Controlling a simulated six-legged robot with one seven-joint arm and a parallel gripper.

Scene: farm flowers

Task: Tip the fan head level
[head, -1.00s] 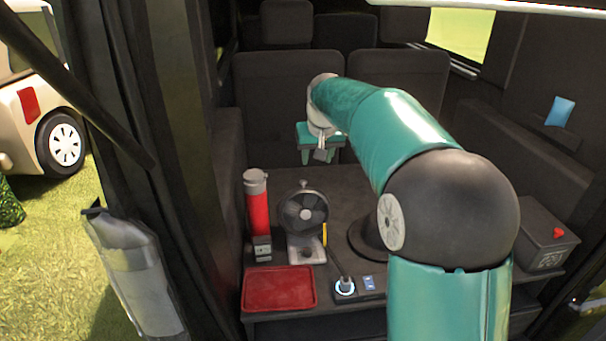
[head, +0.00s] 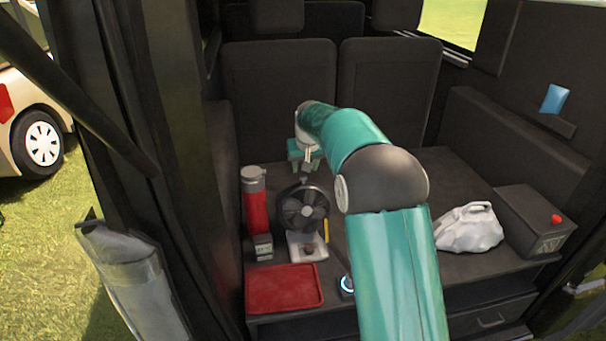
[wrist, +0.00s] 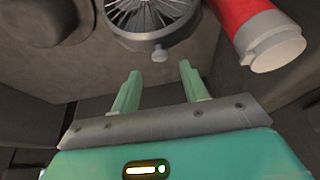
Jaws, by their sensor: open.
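The small fan has a dark round head (head: 303,209) on a pale base (head: 307,246) and stands on the dark surface inside the vehicle. In the wrist view its caged head (wrist: 152,18) is at the top, with a small knob (wrist: 159,53) on its rim. My gripper (head: 304,172) is just behind and above the fan head in the head view. In the wrist view my gripper (wrist: 156,76) is open, its two green fingers apart and pointing toward the knob. Nothing is between the fingers, and I see no contact with the fan.
A red cylinder with a grey cap (head: 256,200) stands close left of the fan; it also shows in the wrist view (wrist: 250,25). A red tray (head: 284,288) lies in front. A white bag (head: 470,228) and dark box (head: 537,220) are at right. Seats (head: 280,90) stand behind.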

